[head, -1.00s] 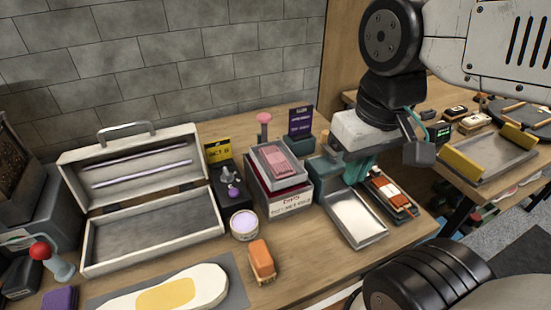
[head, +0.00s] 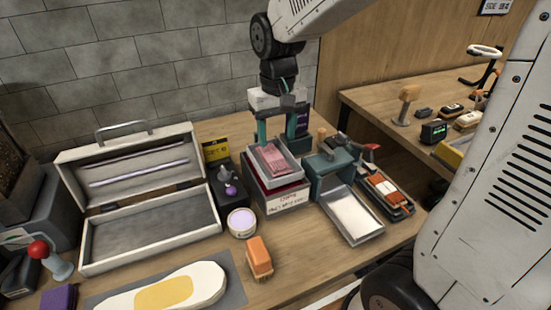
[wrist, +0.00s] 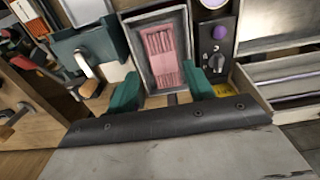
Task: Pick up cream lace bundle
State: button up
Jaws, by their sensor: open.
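A striped pink bundle (head: 273,160) lies in a shallow grey tray (head: 292,174) on top of a labelled box (head: 288,203). It looks pink rather than cream, and I see no clearly cream lace bundle. My gripper (head: 281,136) is open above the back of this tray, pointing down, with teal fingers apart. In the wrist view the pink bundle (wrist: 162,57) lies in the tray ahead of and between the fingers of my gripper (wrist: 161,76). Nothing is between the fingertips that I can make out as held.
A teal holder (head: 328,178) and a metal tray (head: 352,215) stand right of the box. A black stand with a purple knob (head: 229,189), a tub (head: 242,222) and an open case (head: 150,233) are left. An orange brush (head: 260,257) lies in front.

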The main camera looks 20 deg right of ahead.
aim_at(276, 160)
notch_tip(276, 160, down, 8)
jog(key=shift+a+r, duration=0.15)
jog(key=shift+r, duration=0.1)
jog(key=c, duration=0.7)
jog(key=shift+w+r, duration=0.1)
jog(key=shift+r, duration=0.05)
